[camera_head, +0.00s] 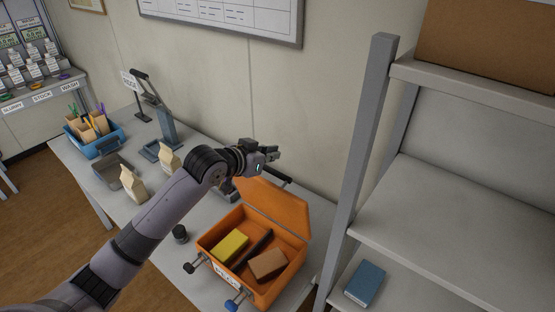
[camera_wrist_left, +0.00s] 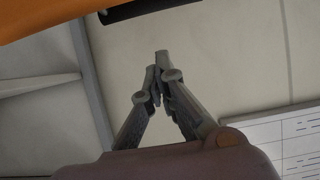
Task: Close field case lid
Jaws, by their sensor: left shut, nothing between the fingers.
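The orange field case (camera_head: 215,243) stands on the table, with its lid (camera_head: 275,210) raised at the back. Inside lie a yellow block (camera_head: 230,246), a brown block (camera_head: 268,264) and a dark bar (camera_head: 252,248). My left gripper (camera_head: 275,154) is shut and empty, above and behind the raised lid near the wall. In the left wrist view its fingertips (camera_wrist_left: 160,60) meet, and an orange edge of the lid (camera_wrist_left: 40,15) with a dark handle (camera_wrist_left: 140,10) shows at the top. I cannot tell from the head view whether the arm touches the lid. My right gripper is not in view.
A grey shelf rack (camera_head: 350,170) stands close to the right of the case, with a blue box (camera_head: 365,283) on it. Cartons (camera_head: 132,184), a grey tray (camera_head: 108,168), a blue bin (camera_head: 95,148) and a stand (camera_head: 160,120) occupy the left of the table.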

